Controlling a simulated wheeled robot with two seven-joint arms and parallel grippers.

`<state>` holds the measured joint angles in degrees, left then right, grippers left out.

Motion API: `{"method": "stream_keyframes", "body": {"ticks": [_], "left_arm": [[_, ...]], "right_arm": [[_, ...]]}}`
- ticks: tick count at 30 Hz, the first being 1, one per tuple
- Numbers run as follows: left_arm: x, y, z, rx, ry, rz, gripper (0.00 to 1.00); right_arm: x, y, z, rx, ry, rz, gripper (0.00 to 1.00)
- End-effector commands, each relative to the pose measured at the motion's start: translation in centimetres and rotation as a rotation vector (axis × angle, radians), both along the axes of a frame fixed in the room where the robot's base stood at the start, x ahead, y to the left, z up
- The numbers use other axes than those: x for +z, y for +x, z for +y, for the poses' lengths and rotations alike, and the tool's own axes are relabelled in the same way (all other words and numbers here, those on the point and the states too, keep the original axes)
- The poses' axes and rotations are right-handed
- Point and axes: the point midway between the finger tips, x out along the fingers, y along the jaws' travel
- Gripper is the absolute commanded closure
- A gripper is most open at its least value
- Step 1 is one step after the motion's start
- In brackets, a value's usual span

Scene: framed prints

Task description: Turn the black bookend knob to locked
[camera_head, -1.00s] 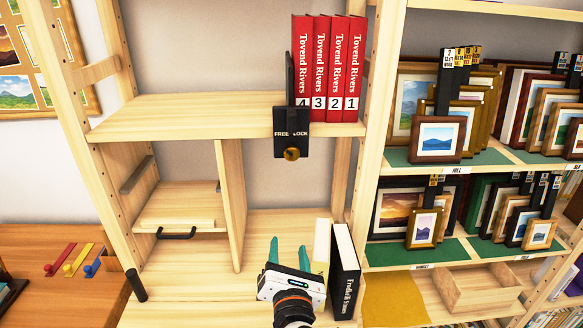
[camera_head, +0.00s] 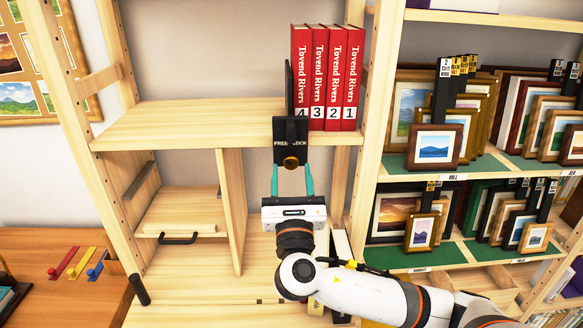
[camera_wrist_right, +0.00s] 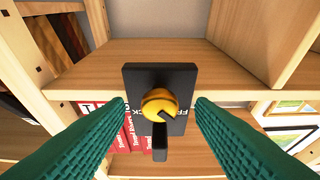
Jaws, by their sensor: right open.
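The black bookend (camera_head: 290,135) is at the left end of the red books, its front plate hanging over the shelf edge with the words FREE and LOCK. Its brass knob (camera_head: 290,163) is low on the plate. In the right wrist view the yellow knob (camera_wrist_right: 159,104) is centred on the black plate (camera_wrist_right: 140,76), its dark pointer mark hard to read. My right gripper (camera_head: 291,180) is open just below and in front of the knob, its green fingers on either side, apart from it. It also shows in the right wrist view (camera_wrist_right: 160,112). My left gripper is not in view.
Several red Tovend Rivers books (camera_head: 328,78) stand upright on the shelf (camera_head: 200,122), right of the bookend. The shelf left of it is bare. A wooden upright (camera_head: 372,130) stands to the right. Framed prints (camera_head: 436,142) fill the neighbouring shelves.

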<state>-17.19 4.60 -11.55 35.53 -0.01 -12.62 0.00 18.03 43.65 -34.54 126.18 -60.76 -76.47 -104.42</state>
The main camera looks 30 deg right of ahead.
Motion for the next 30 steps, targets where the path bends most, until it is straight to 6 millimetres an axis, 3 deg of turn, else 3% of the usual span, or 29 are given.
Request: {"method": "stream_keyframes", "body": {"ticks": [12,13,21,30], "left_arm": [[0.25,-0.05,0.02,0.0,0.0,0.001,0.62],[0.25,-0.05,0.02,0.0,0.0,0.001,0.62],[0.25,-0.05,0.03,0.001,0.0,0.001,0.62],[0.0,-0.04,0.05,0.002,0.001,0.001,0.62]], "right_arm": [[0.37,0.86,-0.56,0.0,0.001,0.0,0.5],[0.37,0.86,-0.56,0.0,0.001,0.0,0.52],[0.36,0.84,-0.54,0.0,0.002,0.001,0.94],[0.24,0.88,-0.47,0.001,0.037,-0.019,0.94]]}}
